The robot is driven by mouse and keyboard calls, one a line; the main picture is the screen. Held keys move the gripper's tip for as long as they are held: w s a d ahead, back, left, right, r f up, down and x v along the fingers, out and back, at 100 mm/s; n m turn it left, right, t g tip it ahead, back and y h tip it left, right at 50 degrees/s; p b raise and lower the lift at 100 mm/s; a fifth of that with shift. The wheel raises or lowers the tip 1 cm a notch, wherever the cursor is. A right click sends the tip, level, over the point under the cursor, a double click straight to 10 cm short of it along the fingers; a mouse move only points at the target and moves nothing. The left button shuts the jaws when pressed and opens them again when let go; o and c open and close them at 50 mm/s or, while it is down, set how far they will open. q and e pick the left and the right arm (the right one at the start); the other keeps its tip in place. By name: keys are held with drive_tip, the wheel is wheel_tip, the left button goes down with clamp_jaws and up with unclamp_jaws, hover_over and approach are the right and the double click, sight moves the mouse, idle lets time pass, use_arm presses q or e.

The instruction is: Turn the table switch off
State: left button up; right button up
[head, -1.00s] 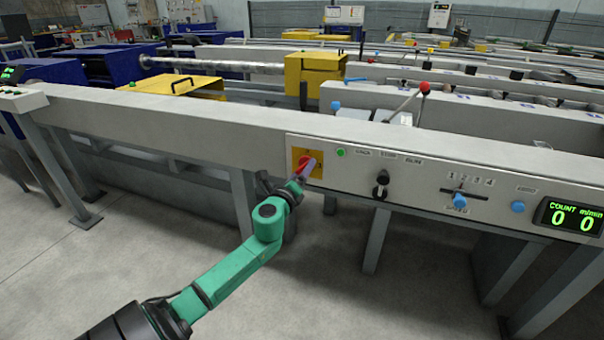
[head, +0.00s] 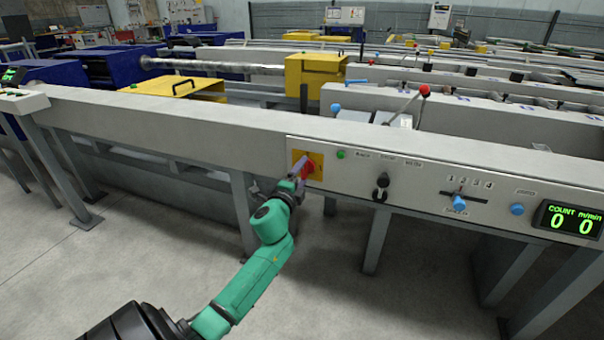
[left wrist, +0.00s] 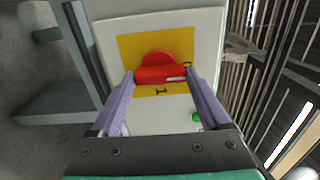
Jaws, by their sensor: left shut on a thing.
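The table switch is a red rotary knob (head: 309,168) on a yellow plate (head: 317,158) at the left end of the table's control panel. In the left wrist view the knob (left wrist: 156,68) sits between the two purple fingers, with a white line on its bar near the right finger. The marks "0" and "I" show on the yellow plate (left wrist: 130,48). My left gripper (left wrist: 160,76) is shut on the knob's bar. In the head view the left gripper (head: 303,167) partly covers the knob. My right gripper is not in view.
Right of the switch are a green button (head: 340,154), a black selector (head: 382,182), a blue slider knob (head: 459,202), a blue button (head: 517,208) and a green display (head: 570,218) reading 0 and 0. The floor (head: 130,270) in front is clear.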

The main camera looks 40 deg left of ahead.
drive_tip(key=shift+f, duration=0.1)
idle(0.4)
use_arm(q)
drive_tip(key=o, duration=1.2)
drive_tip(key=p+v, duration=0.1)
drive_tip(key=v, duration=1.3)
drive_tip(key=shift+s+d, duration=0.1)
drive_tip(key=shift+s, duration=0.2)
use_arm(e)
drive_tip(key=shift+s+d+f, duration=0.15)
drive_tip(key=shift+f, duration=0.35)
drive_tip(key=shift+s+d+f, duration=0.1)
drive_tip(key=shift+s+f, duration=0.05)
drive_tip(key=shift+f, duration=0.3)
use_arm(q)
drive_tip(key=shift+f+n, duration=0.1)
drive_tip(key=shift+n, duration=0.2)
